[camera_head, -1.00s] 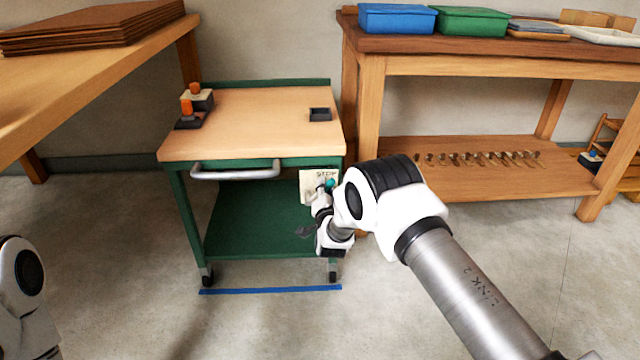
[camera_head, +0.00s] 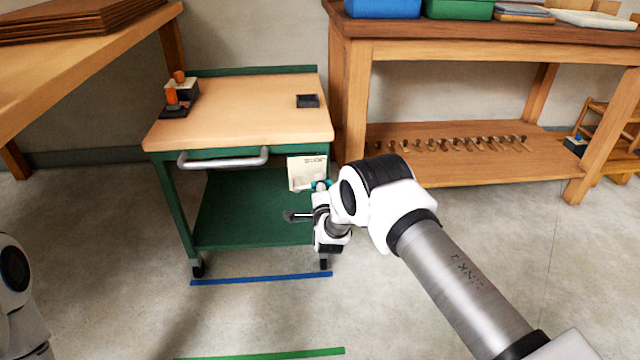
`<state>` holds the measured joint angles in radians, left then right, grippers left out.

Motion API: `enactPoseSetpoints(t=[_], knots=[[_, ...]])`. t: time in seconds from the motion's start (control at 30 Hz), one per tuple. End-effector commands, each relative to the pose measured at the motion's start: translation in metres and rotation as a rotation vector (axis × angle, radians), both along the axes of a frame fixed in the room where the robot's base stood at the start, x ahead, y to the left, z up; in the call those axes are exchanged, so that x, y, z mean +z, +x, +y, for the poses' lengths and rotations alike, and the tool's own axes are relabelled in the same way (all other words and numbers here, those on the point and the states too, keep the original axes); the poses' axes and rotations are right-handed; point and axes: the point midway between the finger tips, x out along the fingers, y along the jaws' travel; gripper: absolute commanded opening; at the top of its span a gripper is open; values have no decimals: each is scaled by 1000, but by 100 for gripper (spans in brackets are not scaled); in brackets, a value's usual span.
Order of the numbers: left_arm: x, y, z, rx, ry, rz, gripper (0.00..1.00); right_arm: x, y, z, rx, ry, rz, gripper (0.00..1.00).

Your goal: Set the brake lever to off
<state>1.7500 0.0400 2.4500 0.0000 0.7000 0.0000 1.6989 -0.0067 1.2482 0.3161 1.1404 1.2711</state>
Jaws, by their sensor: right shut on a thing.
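The green cart (camera_head: 325,170) with a wooden top has a pale plate (camera_head: 306,172) with dark lettering, too blurred to read, on its front right. A small teal handle (camera_head: 323,184), which looks like the brake lever's grip, shows at the plate's lower right. My right gripper (camera_head: 318,187) is shut on it, largely hidden by my own wrist. A small grey rod-like part (camera_head: 297,216) sticks out left of my wrist; I cannot tell what it belongs to. Only part of my left arm shows at the left edge; its gripper is out of view.
The cart has a metal push bar (camera_head: 222,160). Orange-handled items (camera_head: 178,95) and a dark box (camera_head: 307,101) sit on top. Blue tape (camera_head: 262,279) and green tape (camera_head: 262,354) mark the floor. Workbenches stand left (camera_head: 90,75) and right (camera_head: 450,48). The front floor is clear.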

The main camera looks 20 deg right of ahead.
Motion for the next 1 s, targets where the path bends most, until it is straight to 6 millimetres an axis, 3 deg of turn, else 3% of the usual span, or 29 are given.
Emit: enactPoseSetpoints(t=[0.37,0.4,0.43,0.47,0.8,1.0], knots=[[0,0,0,0,0,0,67,-1,0,0,0,9,1,0],[0,0,0,0,0,0,67,-1,0,0,0,8,1,34],[0,0,0,0,0,0,67,-1,0,0,0,8,1,45],[0,0,0,0,0,0,67,-1,0,0,0,8,1,47],[0,0,0,0,0,0,67,-1,-3,1,0,6,0,47],[0,0,0,0,0,0,67,-2,-37,11,1,6,5,47]])
